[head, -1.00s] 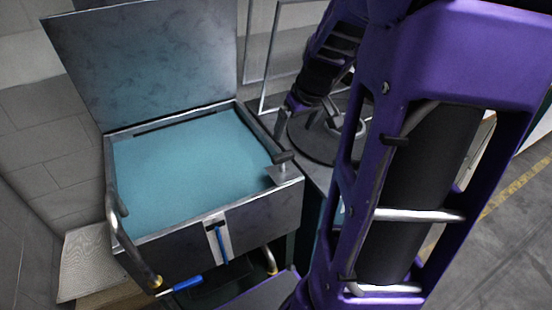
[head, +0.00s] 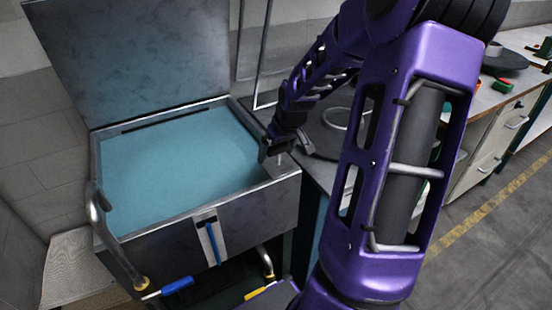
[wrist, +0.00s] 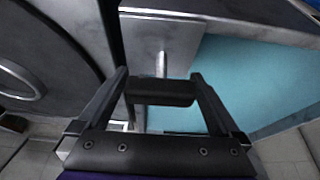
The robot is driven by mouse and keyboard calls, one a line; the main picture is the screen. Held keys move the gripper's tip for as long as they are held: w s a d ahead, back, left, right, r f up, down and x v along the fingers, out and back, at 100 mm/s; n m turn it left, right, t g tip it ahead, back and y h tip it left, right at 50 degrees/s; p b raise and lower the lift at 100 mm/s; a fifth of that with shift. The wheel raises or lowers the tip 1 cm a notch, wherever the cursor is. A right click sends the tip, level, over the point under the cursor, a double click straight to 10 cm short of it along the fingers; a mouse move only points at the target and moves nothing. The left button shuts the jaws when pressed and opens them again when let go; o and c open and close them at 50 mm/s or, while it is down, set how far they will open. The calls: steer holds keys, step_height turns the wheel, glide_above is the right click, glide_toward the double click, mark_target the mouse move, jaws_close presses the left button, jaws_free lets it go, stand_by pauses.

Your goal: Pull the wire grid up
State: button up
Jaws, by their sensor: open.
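A metal box (head: 254,208) with its lid raised holds a flat, pale blue surface (head: 180,160); the blue also shows in the wrist view (wrist: 232,78). I cannot make out a wire grid; it may be hidden under the blue. A thin metal post (wrist: 162,63) stands on a plate at the box's right front corner. My gripper (head: 274,150) is over this corner, pointing down. In the wrist view its fingers are apart, with a dark handle-like bar (wrist: 160,93) between them, beside the post. I cannot tell whether they touch it.
The raised lid (head: 130,60) stands at the back of the box. A bent metal tube handle (head: 112,235) is at the left front. A blue-handled lever (head: 213,243) is on the front. A round dark plate (head: 322,135) lies on the counter to the right.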

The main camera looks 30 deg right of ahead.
steer(key=shift+w+f, duration=0.2)
steer(key=shift+f, duration=0.25)
jaws_close()
stand_by(0.3)
